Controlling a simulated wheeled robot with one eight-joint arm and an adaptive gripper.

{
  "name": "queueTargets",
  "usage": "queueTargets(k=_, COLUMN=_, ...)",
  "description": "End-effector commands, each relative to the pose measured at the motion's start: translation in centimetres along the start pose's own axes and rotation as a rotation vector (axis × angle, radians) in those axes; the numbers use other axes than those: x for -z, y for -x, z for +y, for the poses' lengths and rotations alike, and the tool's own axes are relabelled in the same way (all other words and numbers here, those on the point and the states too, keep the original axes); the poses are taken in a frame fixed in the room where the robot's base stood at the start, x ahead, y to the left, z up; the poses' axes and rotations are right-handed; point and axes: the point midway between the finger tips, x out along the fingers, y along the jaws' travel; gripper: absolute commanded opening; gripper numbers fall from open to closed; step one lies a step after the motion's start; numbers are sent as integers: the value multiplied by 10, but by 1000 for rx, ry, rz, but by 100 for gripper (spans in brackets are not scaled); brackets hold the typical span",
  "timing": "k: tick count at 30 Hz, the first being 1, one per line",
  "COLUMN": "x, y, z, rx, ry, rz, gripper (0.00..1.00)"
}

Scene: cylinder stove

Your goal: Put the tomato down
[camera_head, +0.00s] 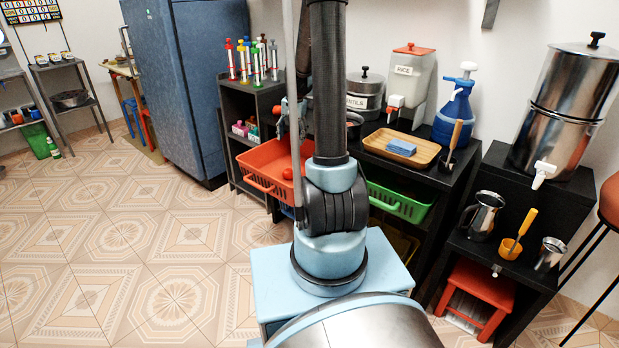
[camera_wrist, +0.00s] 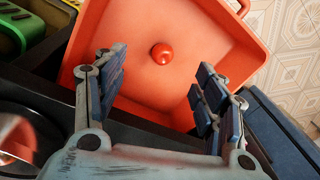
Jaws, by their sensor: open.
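The tomato (camera_wrist: 161,53) is round, red and shiny. It rests on the floor of an orange basket (camera_wrist: 205,28) and touches neither finger. My gripper (camera_wrist: 157,82) is open and empty, its two dark-padded fingers spread above the basket on either side of the tomato in the picture. In the head view the tomato (camera_head: 287,174) shows as a small red spot inside the orange basket (camera_head: 262,184), next to my arm. There my gripper is mostly hidden behind my arm.
A green basket (camera_head: 399,200) is on a shelf to the right of my arm. Above it are a wooden tray (camera_head: 377,141) with a blue sponge, a rice container (camera_head: 409,80) and a blue spray bottle (camera_head: 453,115). A blue cabinet (camera_head: 187,85) stands left.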

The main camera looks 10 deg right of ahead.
Motion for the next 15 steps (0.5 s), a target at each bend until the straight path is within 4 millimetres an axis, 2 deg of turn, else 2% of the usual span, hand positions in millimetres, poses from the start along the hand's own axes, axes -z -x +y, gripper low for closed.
queueTargets(k=1, x=-12, y=11, z=4, rx=-1, ry=17, rz=3, gripper=65)
queueTargets(k=6, x=-46, y=42, z=18, rx=-4, ry=79, rz=16, gripper=65)
queueTargets(k=15, x=-108, y=81, z=48, rx=-12, ry=187, rz=38, gripper=65)
